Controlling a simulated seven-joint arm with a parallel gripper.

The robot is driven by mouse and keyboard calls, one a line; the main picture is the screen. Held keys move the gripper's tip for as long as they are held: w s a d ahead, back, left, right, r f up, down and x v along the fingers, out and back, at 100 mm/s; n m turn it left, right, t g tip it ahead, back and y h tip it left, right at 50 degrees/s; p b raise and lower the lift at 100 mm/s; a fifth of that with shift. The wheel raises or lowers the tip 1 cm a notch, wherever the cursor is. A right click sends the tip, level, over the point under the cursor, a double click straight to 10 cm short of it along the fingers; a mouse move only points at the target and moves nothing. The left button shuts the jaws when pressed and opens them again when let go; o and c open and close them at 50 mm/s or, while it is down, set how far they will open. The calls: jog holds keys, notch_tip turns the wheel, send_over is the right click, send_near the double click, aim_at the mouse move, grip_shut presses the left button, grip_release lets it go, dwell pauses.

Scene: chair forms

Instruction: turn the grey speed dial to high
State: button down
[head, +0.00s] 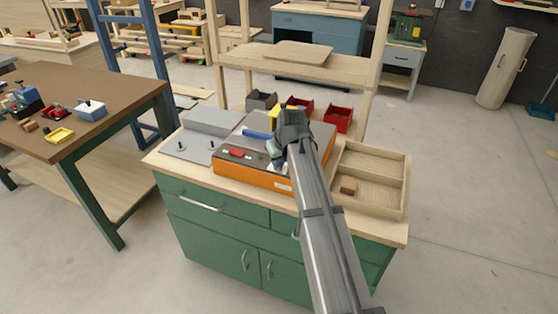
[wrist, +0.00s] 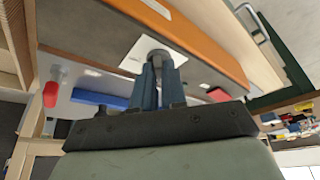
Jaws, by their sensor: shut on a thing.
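The grey speed dial (wrist: 159,54) shows in the wrist view as a small round knob on a white plate (wrist: 135,52). My gripper (wrist: 162,82) is shut on it, one finger on each side. The fingers hide part of the dial, so I cannot read its setting. The machine (head: 252,175) has an orange front and a grey top, and stands on the green cabinet. In the head view my gripper (head: 275,158) is at the machine's front edge, and my arm hides the dial there.
A red switch (head: 237,153) sits left of my gripper, and a blue bar (head: 257,134) lies behind it. A wooden tray (head: 403,185) with a small block is at right. Red bins (head: 338,119) stand behind. A brown table (head: 90,92) is at left.

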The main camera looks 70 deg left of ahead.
jog(key=m+t, duration=0.1)
jog(key=m, duration=0.3)
jog(key=shift+s+m+t, duration=0.2)
jog(key=shift+m+t, duration=0.1)
jog(key=shift+t, duration=0.1)
jog(key=m+t, duration=0.1)
jog(key=m, duration=0.1)
jog(key=m+h, duration=0.1)
jog(key=m, duration=0.2)
jog(key=shift+s+a+t, duration=0.15)
jog(key=shift+a+t, duration=0.05)
jog(key=shift+t, duration=0.2)
jog(key=m+h, duration=0.1)
jog(key=m, duration=0.2)
jog(key=m+t+h, duration=0.1)
jog(key=m, duration=0.1)
jog(key=shift+a+m, duration=0.2)
jog(key=shift+m, duration=0.2)
jog(key=shift+a+m+h, duration=0.1)
jog(key=shift+m+h, duration=0.8)
jog(key=shift+m, duration=1.2)
jog(key=shift+s, duration=0.1)
jog(key=c, duration=1.2)
grip_release()
jog(key=shift+r, duration=0.1)
